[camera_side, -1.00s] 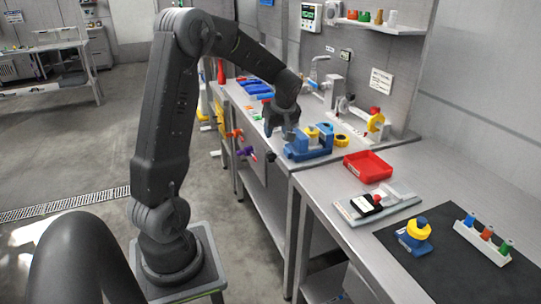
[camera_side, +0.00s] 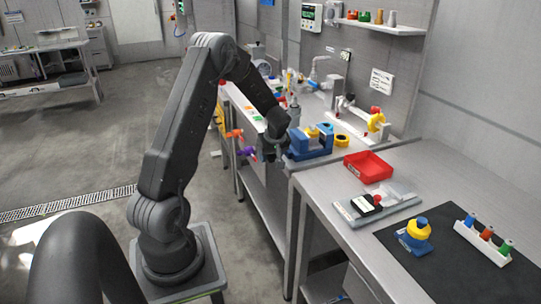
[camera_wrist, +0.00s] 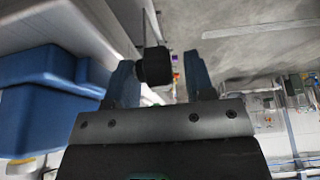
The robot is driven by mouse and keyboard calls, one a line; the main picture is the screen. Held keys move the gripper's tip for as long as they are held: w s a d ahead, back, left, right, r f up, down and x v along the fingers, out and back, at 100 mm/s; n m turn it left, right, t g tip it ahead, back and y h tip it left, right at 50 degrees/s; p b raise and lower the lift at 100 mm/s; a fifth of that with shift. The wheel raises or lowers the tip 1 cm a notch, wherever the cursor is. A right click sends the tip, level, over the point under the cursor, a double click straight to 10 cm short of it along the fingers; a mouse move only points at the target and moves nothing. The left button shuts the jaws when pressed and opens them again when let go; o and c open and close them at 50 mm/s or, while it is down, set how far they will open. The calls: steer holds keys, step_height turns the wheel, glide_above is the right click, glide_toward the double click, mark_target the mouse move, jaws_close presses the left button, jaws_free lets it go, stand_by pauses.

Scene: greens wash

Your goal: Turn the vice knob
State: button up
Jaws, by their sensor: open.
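The blue vice (camera_side: 310,145) with a yellow part stands at the front edge of the back bench in the side view. Its blue body (camera_wrist: 45,95) fills the left of the wrist view. A black knob (camera_wrist: 155,66) shows in the wrist view between my two blue fingers, with a gap to the right finger; I cannot tell whether the left one touches it. My gripper (camera_wrist: 161,68) is open around the knob. In the side view my gripper (camera_side: 271,147) is just left of the vice, at the bench edge, and the knob is hidden there.
A yellow ring (camera_side: 342,140) lies right of the vice. A red tray (camera_side: 368,166) stands on the front bench, near a board with a black block (camera_side: 367,204). Orange and purple handles (camera_side: 245,152) stick out from the bench front.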

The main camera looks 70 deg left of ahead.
steer(key=shift+f, duration=0.1)
steer(key=shift+c, duration=0.4)
jaws_close()
steer(key=shift+y, duration=0.4)
steer(key=y, duration=0.5)
steer(key=shift+w+d+f, duration=0.1)
steer(key=shift+d, duration=0.2)
steer(key=y, duration=0.4)
steer(key=shift+d+f+y, duration=0.1)
steer(key=shift+y, duration=0.3)
steer(key=shift+o, duration=0.4)
jaws_free()
